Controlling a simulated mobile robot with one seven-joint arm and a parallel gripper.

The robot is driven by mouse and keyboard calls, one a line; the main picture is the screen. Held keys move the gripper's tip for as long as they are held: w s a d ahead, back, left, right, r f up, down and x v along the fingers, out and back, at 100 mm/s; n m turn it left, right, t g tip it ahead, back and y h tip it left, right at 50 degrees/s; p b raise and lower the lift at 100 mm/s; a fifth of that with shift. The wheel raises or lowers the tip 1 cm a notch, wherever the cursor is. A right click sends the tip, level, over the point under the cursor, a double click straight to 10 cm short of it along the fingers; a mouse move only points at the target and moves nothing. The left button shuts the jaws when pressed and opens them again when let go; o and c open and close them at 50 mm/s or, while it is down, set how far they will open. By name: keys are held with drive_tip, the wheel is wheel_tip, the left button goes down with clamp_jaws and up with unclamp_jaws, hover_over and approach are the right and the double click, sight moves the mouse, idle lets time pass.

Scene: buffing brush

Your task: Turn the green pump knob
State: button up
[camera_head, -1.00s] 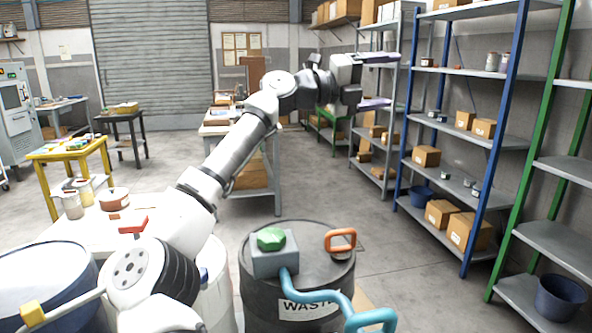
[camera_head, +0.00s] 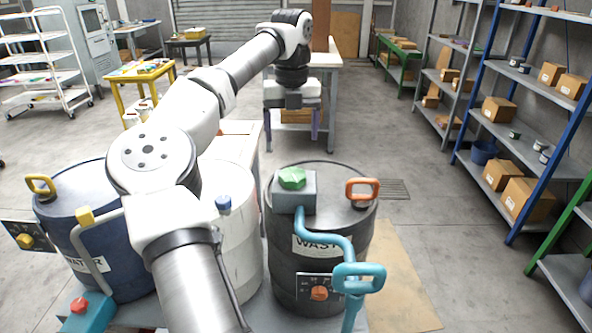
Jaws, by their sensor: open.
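The green pump knob (camera_head: 292,178) sits on top of a grey box-shaped pump housing (camera_head: 296,200) on the lid of the dark waste drum (camera_head: 310,265). A teal pipe (camera_head: 325,238) runs from the housing down to a teal handle at the front. My gripper (camera_head: 291,128) points down with its two fingers spread wide and nothing between them. In the picture it is above and beyond the green knob, apart from it. The knob is in full view.
An orange handle (camera_head: 362,190) stands on the same lid, right of the knob. A white drum (camera_head: 236,215) and a blue drum (camera_head: 85,220) stand to the left, partly behind my arm. A table (camera_head: 333,95) is behind my gripper. Shelves (camera_head: 530,90) line the right side.

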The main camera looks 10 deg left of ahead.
sight(293, 175)
wheel_tip(293, 175, down, 12)
drive_tip(key=shift+r+p, duration=0.25)
drive_tip(key=shift+p, duration=0.8)
drive_tip(key=shift+c, duration=0.2)
drive_tip(key=c, duration=0.9)
